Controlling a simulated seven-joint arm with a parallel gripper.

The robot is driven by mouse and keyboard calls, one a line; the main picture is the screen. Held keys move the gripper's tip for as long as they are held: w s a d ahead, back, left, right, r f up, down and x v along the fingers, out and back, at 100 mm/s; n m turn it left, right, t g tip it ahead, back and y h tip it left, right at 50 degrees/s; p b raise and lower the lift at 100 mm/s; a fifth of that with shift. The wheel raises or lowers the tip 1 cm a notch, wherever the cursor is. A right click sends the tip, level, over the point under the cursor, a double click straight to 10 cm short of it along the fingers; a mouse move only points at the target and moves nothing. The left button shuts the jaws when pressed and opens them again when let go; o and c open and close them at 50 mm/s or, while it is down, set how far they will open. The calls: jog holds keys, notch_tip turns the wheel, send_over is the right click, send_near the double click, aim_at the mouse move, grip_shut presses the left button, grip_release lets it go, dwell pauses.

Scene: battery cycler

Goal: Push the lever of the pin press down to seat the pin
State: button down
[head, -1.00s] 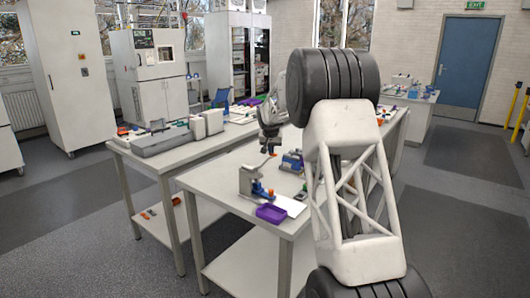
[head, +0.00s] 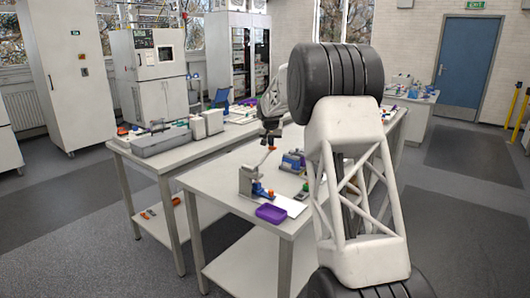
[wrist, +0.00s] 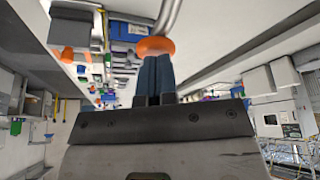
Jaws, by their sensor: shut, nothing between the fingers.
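The pin press (head: 247,181) is a small grey stand near the front left of the near table. Its thin lever (head: 263,160) slants up to the right and ends in an orange knob (head: 272,149). My gripper (head: 271,143) is just above the knob in the head view. In the wrist view the gripper (wrist: 155,58) is shut and empty, with its fingertips at the orange knob (wrist: 154,45). The metal lever (wrist: 169,14) runs on beyond the knob. Whether the fingertips touch the knob is unclear. The pin is too small to make out.
A purple tray (head: 271,213) lies in front of the press, and a white sheet (head: 292,207) lies to its right. A blue and grey fixture (head: 293,161) stands behind to the right. The left part of the table is clear.

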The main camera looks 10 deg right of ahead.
jog(key=shift+r, duration=3.3)
jog(key=s+r, duration=0.3)
jog(key=s, duration=1)
jog(key=s+r+n, duration=0.1)
jog(key=s+r, duration=0.2)
jog(key=s, duration=0.9)
jog(key=s+r, duration=0.4)
jog(key=s, duration=0.9)
jog(key=s+f, duration=0.4)
jog(key=s, duration=0.9)
jog(key=s+f+n+g, duration=0.1)
jog(key=s+f, duration=0.4)
jog(key=s, duration=0.9)
jog(key=s+a+f+y, duration=0.1)
jog(key=s+f, duration=0.3)
jog(key=s, duration=0.9)
jog(key=shift+s+f+n+g, duration=0.3)
jog(key=shift+s+n+g, duration=0.05)
jog(key=shift+n+g, duration=0.05)
